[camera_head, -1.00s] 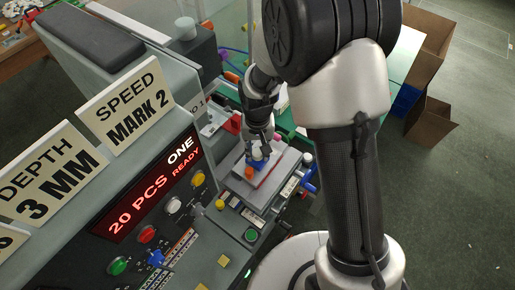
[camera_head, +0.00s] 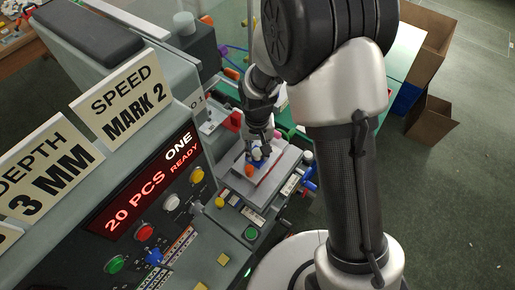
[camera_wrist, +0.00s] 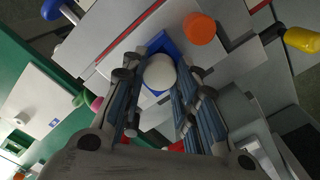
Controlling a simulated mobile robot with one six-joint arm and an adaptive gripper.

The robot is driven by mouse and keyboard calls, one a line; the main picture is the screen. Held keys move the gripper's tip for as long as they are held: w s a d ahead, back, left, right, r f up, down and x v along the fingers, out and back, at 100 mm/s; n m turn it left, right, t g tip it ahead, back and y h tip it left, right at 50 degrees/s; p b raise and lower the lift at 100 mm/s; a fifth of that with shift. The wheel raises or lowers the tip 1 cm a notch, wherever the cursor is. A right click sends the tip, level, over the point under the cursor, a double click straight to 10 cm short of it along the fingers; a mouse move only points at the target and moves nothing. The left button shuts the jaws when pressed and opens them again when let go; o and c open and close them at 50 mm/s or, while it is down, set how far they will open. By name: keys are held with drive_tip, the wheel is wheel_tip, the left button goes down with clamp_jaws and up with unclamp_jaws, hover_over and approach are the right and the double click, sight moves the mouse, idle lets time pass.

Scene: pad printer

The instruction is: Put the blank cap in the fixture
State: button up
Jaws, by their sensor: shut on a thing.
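The blank cap (camera_wrist: 160,72) is white and round. In the wrist view it sits between the two fingers of my gripper (camera_wrist: 158,82), which is shut on it. The fixture (camera_wrist: 157,45) is a blue block on a grey plate, directly behind and around the cap in this view. Whether the cap touches or rests in it cannot be told. In the head view my gripper (camera_head: 258,153) points down over the plate (camera_head: 284,165), and its fingers hide most of the cap and fixture.
An orange round piece (camera_wrist: 199,28) stands beside the fixture. A yellow-ended handle (camera_wrist: 301,40) is at the right of the wrist view. The printer's control panel (camera_head: 150,185) with buttons and a lit display is on the left. Cardboard boxes (camera_head: 428,125) stand on the floor.

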drive_tip(key=shift+f, duration=0.2)
drive_tip(key=o, duration=0.8)
drive_tip(key=shift+r+p, duration=2.1)
drive_tip(key=shift+r, duration=0.9)
